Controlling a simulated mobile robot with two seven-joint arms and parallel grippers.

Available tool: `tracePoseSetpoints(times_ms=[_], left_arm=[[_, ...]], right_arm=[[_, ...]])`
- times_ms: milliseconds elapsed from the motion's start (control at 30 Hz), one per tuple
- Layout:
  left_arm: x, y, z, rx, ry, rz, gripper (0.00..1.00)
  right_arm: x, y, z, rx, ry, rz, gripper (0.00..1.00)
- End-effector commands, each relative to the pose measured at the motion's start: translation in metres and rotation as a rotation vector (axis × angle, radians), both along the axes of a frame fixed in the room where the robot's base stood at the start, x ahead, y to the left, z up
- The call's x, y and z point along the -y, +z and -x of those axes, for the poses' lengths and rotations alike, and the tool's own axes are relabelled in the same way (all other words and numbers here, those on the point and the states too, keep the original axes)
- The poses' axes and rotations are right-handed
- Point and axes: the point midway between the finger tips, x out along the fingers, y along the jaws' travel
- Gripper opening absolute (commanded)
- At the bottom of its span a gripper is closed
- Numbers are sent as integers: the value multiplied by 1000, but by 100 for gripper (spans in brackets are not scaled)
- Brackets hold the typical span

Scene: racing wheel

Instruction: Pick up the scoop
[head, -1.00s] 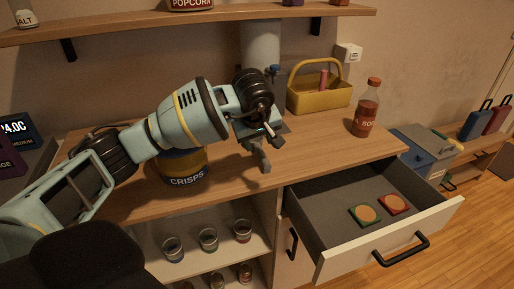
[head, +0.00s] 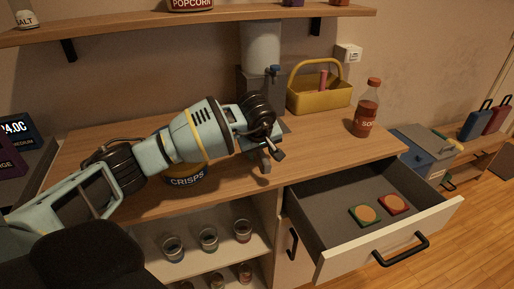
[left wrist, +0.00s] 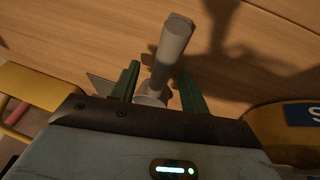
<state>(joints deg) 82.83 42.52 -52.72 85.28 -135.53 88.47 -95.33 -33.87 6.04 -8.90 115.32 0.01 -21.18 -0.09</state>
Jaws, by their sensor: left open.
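The scoop (left wrist: 172,50) is grey, with a thick round handle, and shows in the left wrist view above the wooden counter. Its handle rises between the two dark green fingers of my left gripper (left wrist: 158,88). The fingers stand apart on either side of it, with a visible gap. The lower part of the scoop is partly hidden by the gripper body. In the head view my left gripper (head: 268,148) is over the counter, and a grey part of the scoop (head: 265,163) shows just below it. My right gripper is not in view.
A crisps can (head: 186,180) stands under my left arm. Behind are a dispenser with a tap (head: 261,50), a yellow caddy (head: 318,98) and a soda bottle (head: 367,110). An open drawer (head: 335,258) holds two coasters. Several glasses stand on the lower shelf (head: 230,262).

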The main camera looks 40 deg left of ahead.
Motion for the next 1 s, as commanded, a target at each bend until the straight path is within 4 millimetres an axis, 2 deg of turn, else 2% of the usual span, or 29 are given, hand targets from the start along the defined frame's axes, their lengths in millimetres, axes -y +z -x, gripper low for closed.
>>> tracePoseSetpoints(times_ms=[767, 1000], left_arm=[[0, -5, 0, 0, 1, -1, 45], [0, -5, 0, -1, 0, -1, 15]], right_arm=[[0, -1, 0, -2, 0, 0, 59], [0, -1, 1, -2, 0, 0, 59]])
